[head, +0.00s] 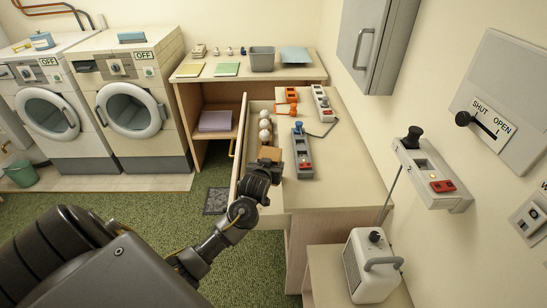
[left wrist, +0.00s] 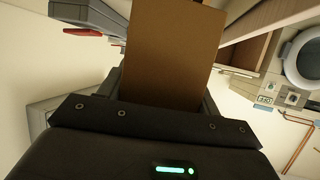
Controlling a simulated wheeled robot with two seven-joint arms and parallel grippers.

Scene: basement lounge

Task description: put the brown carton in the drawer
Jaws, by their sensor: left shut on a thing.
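The brown carton (head: 270,153) is in my left gripper (head: 263,168), which is shut on it. In the left wrist view the carton (left wrist: 170,55) stands out from between the jaws and fills the upper middle. The drawer (head: 240,150) is pulled out from the cabinet on its left side. The carton shows at the near part of the drawer opening, by the cabinet edge. I cannot tell how high it is over the drawer floor. Several white balls (head: 264,124) lie in the drawer beyond the carton. My right gripper is not in view.
On the cabinet top (head: 340,165) stand a blue-knobbed control box (head: 302,155), an orange item (head: 290,96) and another device (head: 322,100). A white heater (head: 368,265) stands nearer. A wall box (head: 430,172) juts out at right. Green carpet lies left of the drawer.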

